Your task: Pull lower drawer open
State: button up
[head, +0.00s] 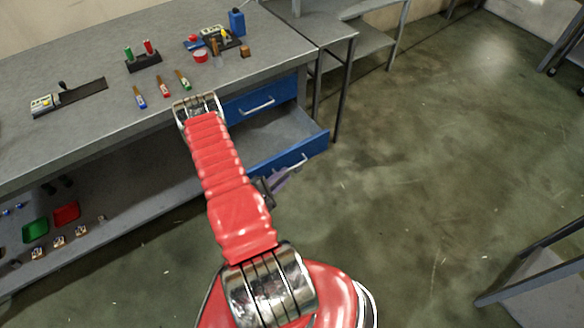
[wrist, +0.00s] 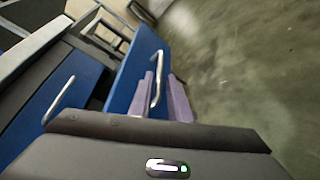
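The lower drawer (head: 290,155) has a blue front and stands pulled out from under the workbench, with its grey inside showing. Its front also shows in the wrist view (wrist: 132,72). Its silver handle (wrist: 157,82) lies between the two purple fingers of my gripper (wrist: 163,92). The fingers are apart, with a gap visible beside the handle; the left finger looks close to it. In the head view my gripper (head: 281,178) is at the drawer's front, partly hidden by my red arm.
The upper drawer (head: 260,102) is shut above the lower one; its handle (wrist: 60,98) shows at left in the wrist view. The workbench (head: 90,75) holds small tools and several coloured items. Open floor (head: 430,150) lies right of the drawers.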

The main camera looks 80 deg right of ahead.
aim_at(292, 168)
jog(key=shift+x, duration=2.9)
grip_shut()
